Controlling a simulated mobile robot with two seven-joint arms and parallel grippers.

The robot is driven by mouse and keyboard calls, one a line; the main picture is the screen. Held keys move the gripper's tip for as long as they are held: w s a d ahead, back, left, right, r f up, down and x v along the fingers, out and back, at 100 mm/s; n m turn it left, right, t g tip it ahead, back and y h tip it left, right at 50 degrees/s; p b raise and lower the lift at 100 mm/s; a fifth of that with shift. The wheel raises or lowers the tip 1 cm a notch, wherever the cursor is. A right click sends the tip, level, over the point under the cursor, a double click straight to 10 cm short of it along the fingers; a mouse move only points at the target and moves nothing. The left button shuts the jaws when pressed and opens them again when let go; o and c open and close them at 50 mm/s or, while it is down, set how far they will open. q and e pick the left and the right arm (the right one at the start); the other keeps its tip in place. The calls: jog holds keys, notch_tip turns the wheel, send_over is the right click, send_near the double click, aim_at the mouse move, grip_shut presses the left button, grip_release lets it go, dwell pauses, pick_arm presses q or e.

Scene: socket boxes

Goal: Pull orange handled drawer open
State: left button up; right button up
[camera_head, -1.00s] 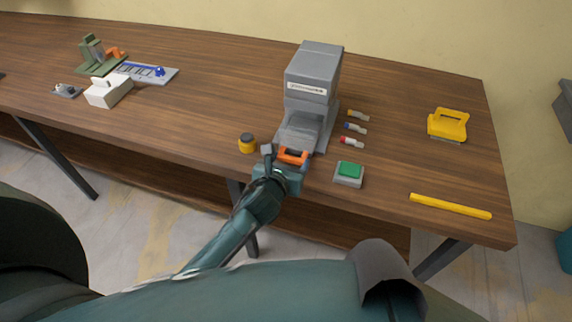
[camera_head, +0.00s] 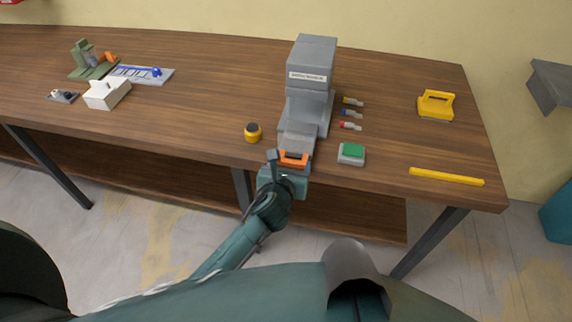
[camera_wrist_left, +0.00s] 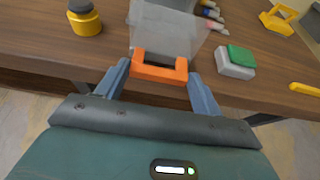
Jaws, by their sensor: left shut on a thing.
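The grey machine (camera_head: 312,65) stands on the wooden table with a grey drawer (camera_head: 297,138) sticking out of its front, toward me. The drawer's orange handle (camera_head: 294,158) is at the front of the drawer, near the table's front edge. In the left wrist view the orange handle (camera_wrist_left: 160,68) lies between my two fingers, with the pale drawer body (camera_wrist_left: 165,30) beyond it. My left gripper (camera_head: 290,165) is shut on the orange handle. The drawer's inside cannot be made out clearly. My right gripper is not in view.
A yellow jar with a dark lid (camera_head: 253,132) stands left of the drawer. A green button box (camera_head: 351,154) sits close on the right. Several small coloured pieces (camera_head: 350,113) lie beside the machine. A yellow bar (camera_head: 446,177) lies farther right.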

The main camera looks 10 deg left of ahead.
pick_arm(q)
jog(key=shift+f, duration=0.1)
jog(key=o, duration=1.4)
jog(key=p+v, duration=0.1)
jog(key=v, duration=1.2)
